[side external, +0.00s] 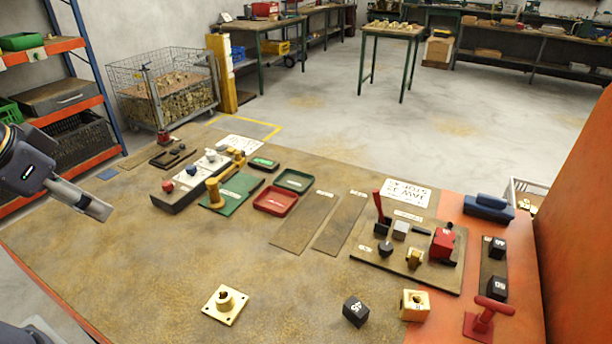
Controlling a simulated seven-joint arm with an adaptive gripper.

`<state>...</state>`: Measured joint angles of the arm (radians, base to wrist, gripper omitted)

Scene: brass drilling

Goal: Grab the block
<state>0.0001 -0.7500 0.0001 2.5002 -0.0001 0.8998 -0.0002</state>
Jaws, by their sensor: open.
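My gripper (100,209) is at the far left, above the left part of the table, open and empty. A black block (355,311) with white markings lies near the front edge of the table. A yellow brass block (415,304) with a round hole sits just right of it. Two more black blocks with white markings are at the right, one farther back (494,248) and one nearer (496,287). My gripper is far from all of these blocks and touches none. The picture does not show which block is meant.
A brass flange (225,304) lies at the front of the table. A fixture board (408,262) with a red lever and a red part stands at the right. A red tray (276,201) and a green tray (293,181) lie mid-table. The left front table surface is clear.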

